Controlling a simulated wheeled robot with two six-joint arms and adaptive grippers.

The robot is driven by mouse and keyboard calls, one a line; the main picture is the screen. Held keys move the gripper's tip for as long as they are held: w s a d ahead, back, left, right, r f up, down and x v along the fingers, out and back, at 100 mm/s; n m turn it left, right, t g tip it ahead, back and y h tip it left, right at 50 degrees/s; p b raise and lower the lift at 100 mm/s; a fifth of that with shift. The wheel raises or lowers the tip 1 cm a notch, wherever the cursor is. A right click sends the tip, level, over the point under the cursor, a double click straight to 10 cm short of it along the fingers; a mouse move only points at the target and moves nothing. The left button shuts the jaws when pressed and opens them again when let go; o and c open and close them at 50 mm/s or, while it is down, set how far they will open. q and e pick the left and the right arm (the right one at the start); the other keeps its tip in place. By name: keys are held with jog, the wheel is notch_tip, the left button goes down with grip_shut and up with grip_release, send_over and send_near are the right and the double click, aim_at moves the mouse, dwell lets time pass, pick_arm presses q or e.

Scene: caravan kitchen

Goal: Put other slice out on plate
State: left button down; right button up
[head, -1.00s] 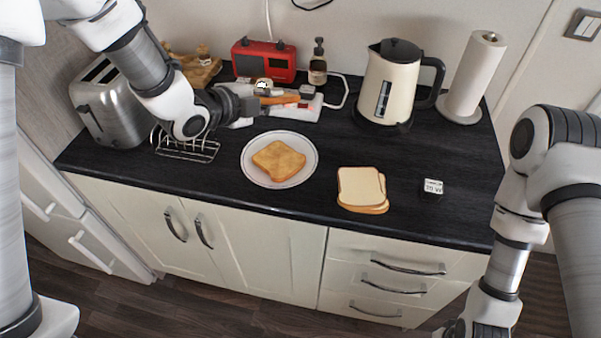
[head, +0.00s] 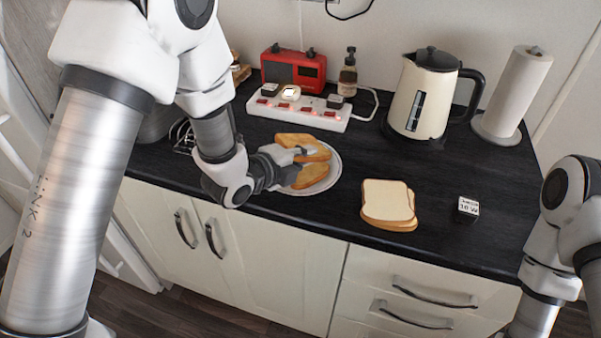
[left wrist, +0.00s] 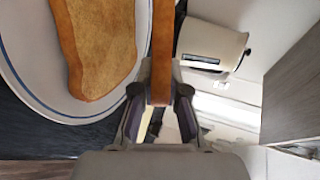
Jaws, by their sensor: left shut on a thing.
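The plate (head: 334,178) is white with a blue ring and lies on the dark counter. One toasted slice (head: 312,176) lies on it; this slice also shows flat on the plate in the left wrist view (left wrist: 98,45). My left gripper (head: 291,157) is shut on the other toasted slice (head: 303,145) over the plate. In the left wrist view the held slice (left wrist: 162,50) is seen edge-on between the fingers, beside the plate's slice. I cannot tell whether the held slice touches the plate or the slice below. My right gripper is out of view; only its arm shows at the right.
Behind stand a power strip (head: 300,112), a red radio (head: 292,68), a kettle (head: 421,95) and a paper roll (head: 516,92). A wire rack (head: 183,136) is partly hidden by my left arm.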

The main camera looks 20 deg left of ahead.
pick_arm(q)
jog(key=shift+f+b, duration=0.3)
jog(key=shift+f, duration=0.5)
jog(key=shift+d, duration=0.1)
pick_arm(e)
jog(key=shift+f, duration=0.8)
pick_arm(q)
jog(key=shift+r, duration=0.1)
jog(key=c, duration=1.4)
grip_release()
jog(key=shift+o, duration=0.2)
jog(key=shift+s, duration=0.1)
jog(key=v, duration=0.8)
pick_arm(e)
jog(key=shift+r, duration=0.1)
